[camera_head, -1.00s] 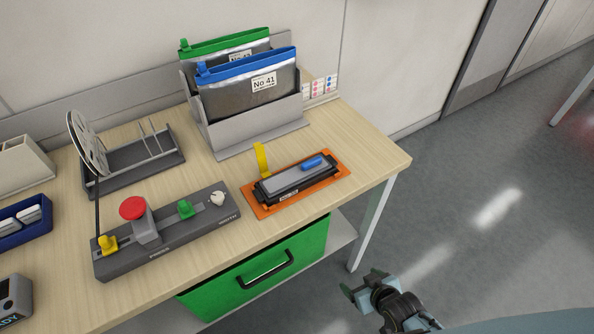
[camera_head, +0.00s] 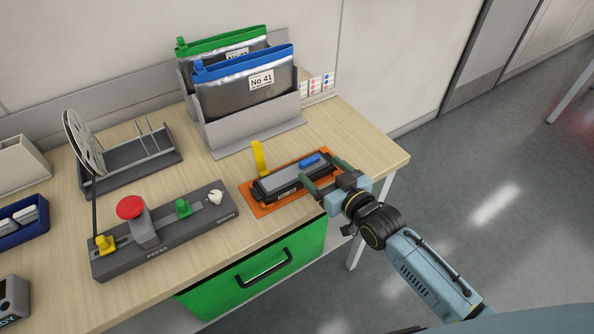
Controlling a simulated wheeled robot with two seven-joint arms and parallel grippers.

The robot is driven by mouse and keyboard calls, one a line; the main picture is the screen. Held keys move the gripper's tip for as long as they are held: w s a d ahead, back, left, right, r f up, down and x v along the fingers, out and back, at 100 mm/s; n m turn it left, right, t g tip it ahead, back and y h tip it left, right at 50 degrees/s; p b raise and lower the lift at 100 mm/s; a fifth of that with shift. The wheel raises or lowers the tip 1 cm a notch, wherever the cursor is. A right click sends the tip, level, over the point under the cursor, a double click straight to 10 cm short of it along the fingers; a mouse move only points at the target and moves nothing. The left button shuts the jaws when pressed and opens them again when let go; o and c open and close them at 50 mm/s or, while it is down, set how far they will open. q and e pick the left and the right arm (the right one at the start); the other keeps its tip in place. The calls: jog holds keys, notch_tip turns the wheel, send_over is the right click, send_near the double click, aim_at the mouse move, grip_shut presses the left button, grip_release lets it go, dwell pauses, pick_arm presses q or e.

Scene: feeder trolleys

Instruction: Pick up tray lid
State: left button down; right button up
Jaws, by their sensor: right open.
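The tray lid (camera_head: 284,181) is a grey plate with a blue handle (camera_head: 310,161) on its right part. It lies on a black tray (camera_head: 267,197), which sits on an orange mat (camera_head: 262,211) near the table's right front. A yellow tab (camera_head: 259,158) stands up at the mat's back left. My right gripper (camera_head: 324,174) is open at the right end of the tray. Its fingers point left, one behind and one in front of the lid's right end; whether they touch it I cannot tell. My left gripper is not in view.
A grey press unit (camera_head: 164,247) with a red button (camera_head: 130,207) stands left of the mat. A rack (camera_head: 253,130) with silver pouches stands behind it. A reel holder (camera_head: 130,170) is further left. A green drawer (camera_head: 259,270) is below the tabletop.

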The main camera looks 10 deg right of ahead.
aim_at(312, 161)
jog(key=shift+b+x, duration=0.3)
jog(key=shift+x, duration=2.75)
jog(key=shift+r, duration=0.1)
jog(key=c, duration=1.1)
